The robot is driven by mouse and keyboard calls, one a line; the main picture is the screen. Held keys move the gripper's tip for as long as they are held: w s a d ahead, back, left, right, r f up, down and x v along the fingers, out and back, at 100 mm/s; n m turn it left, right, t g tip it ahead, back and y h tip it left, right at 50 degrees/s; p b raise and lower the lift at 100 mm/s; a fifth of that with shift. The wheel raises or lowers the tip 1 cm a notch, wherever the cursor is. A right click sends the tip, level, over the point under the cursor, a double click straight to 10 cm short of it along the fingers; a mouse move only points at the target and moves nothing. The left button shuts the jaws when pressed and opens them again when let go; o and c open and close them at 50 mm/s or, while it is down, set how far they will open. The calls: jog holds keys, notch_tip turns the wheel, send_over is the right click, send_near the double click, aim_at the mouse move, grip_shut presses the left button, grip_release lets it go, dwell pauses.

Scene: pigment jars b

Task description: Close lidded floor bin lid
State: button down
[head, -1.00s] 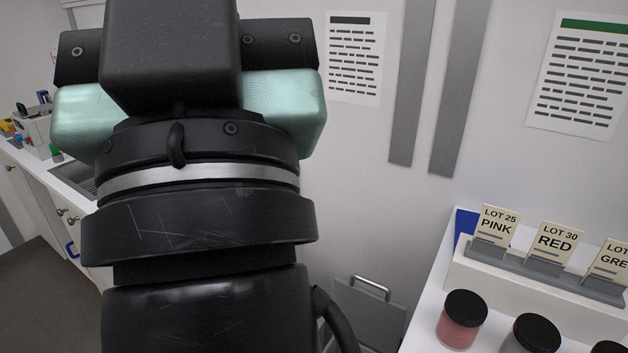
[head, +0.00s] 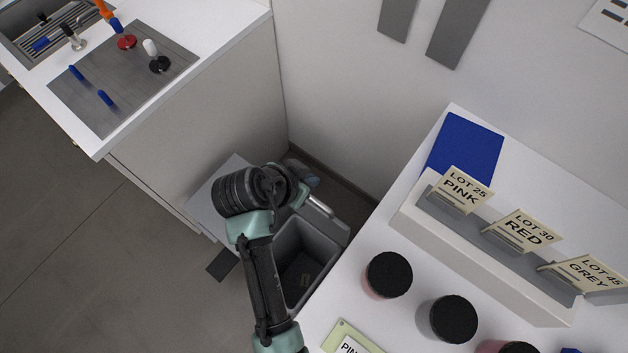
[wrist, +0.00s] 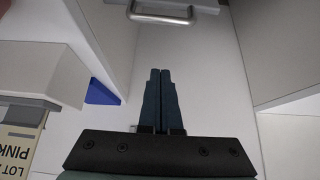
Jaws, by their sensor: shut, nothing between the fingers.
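The grey floor bin (head: 291,286) stands between the white counters, and I see into its dark inside. Its lid (head: 325,229) is open, raised at the bin's far side, with a metal bar handle (head: 320,207) along it. The handle (wrist: 160,14) also shows at the top of the wrist view. My gripper (head: 309,179) is beyond the bin, close to the handle, partly hidden by my wrist. In the wrist view my gripper's fingers (wrist: 160,75) are together and empty, with the handle ahead of them and a visible gap between.
The right counter (head: 408,231) carries lidded jars (head: 388,275), a label rack (head: 480,250) and a blue sheet (head: 463,148). The left counter (head: 233,31) has a sink and tools. A grey panel (head: 207,197) lies left of my wrist. Walls close in behind the bin.

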jog(key=f, duration=0.2)
jog(key=w+f+p, duration=0.1)
jog(key=f, duration=0.2)
jog(key=d+f+p, duration=0.1)
jog(key=f, duration=0.2)
jog(key=shift+w+d+f, duration=0.1)
jog(key=shift+w, duration=0.3)
jog(key=shift+s+a+f, duration=0.15)
jog(key=shift+s+a, duration=0.1)
jog(key=shift+s, duration=0.05)
jog(key=shift+f, duration=0.1)
